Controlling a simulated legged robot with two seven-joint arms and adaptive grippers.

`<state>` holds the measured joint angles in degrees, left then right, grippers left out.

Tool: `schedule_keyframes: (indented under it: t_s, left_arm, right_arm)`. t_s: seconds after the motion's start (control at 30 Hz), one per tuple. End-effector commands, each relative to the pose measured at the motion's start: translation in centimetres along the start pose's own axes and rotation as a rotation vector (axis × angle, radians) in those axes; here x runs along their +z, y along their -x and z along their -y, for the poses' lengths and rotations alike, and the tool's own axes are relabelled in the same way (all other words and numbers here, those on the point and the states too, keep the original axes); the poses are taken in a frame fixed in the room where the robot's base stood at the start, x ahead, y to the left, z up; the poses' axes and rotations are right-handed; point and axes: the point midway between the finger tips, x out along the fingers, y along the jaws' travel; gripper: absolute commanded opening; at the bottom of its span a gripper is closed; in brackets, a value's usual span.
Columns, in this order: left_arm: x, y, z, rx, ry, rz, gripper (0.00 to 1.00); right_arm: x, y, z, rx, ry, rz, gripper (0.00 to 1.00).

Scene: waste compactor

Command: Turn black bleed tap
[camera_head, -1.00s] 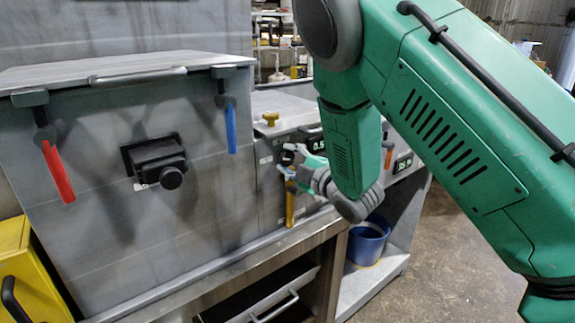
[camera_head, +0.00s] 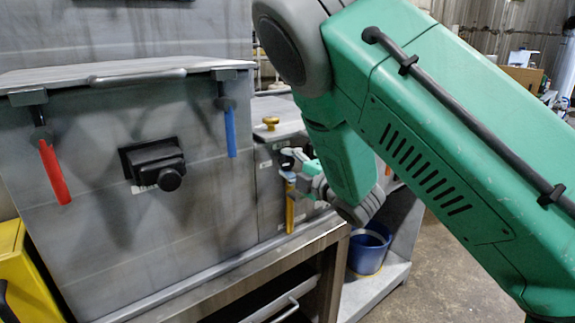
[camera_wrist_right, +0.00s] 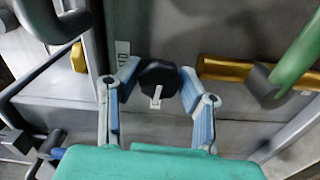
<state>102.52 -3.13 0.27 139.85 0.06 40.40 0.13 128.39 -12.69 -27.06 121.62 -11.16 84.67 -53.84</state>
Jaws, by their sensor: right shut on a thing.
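The black bleed tap (camera_wrist_right: 159,77) is a dark round knob with a white pointer mark, on the grey machine face in the right wrist view. My right gripper (camera_wrist_right: 158,82) has one blue-grey finger on each side of it and is shut on it. In the head view the right gripper (camera_head: 291,170) reaches the side panel beyond the big grey box, above the yellow handle (camera_head: 290,211). The tap is hard to make out there behind the fingers. My left gripper is not in view.
A yellow knob (camera_head: 271,123) stands on top of the side unit. A blue bucket (camera_head: 367,252) sits on the low shelf.

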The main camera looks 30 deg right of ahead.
Motion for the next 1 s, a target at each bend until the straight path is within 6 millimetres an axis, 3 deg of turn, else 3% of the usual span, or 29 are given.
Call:
schedule_keyframes:
  t_s: [0.03, 0.07, 0.1, 0.4, 0.53, 1.0]
  left_arm:
    - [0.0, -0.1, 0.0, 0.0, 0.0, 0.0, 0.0]
    - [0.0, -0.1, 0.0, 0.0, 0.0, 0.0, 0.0]
    - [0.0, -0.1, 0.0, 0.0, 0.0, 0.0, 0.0]
    - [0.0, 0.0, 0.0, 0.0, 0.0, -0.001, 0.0]
    - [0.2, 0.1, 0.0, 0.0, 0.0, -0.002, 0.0]
    - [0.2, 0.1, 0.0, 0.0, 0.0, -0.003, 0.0]
  right_arm:
    - [-0.1, 0.3, 0.9, -0.022, -0.005, 0.0, 0.05]
    - [-0.1, 0.3, 0.9, -0.022, -0.005, 0.0, 0.41]
    - [-0.1, 0.3, 0.9, -0.021, -0.005, 0.0, 0.55]
    - [-0.1, 0.2, 0.4, -0.01, -0.003, -0.001, 0.56]
    - [0.0, 1.0, 0.4, -0.009, -0.003, 0.0, 0.56]
    - [0.0, 10.1, 0.6, -0.015, -0.004, 0.003, 0.56]
